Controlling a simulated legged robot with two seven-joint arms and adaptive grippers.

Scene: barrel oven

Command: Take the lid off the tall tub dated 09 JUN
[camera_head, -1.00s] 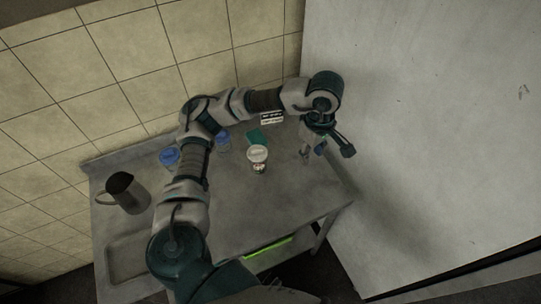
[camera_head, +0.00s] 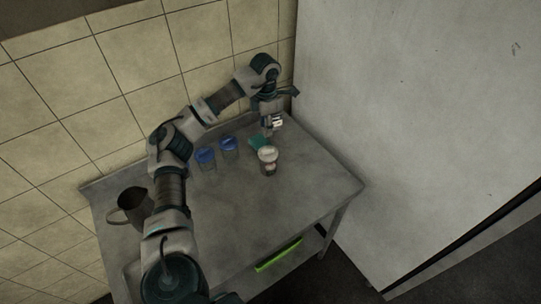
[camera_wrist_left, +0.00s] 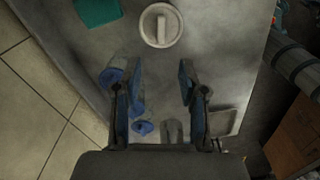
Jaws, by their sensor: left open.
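The head view shows a white-lidded tub (camera_head: 268,155) and two blue-lidded tubs, a left one (camera_head: 206,157) and one beside it (camera_head: 229,146), all upright on the metal table. I cannot read any date. The white lid (camera_wrist_left: 161,25) is seen from above in the wrist view, with a raised bar across it. My left gripper (camera_head: 267,128) is open and empty, behind the white-lidded tub and apart from it. In the wrist view its fingers (camera_wrist_left: 155,75) point toward that lid. A blue lid (camera_wrist_left: 143,127) shows beyond the left finger's base. My right gripper is out of view.
A teal flat item (camera_head: 257,142) lies behind the white-lidded tub. A dark metal jug (camera_head: 133,207) stands at the table's left. A tall grey panel (camera_head: 410,120) stands right. The table's (camera_head: 310,180) right front is clear.

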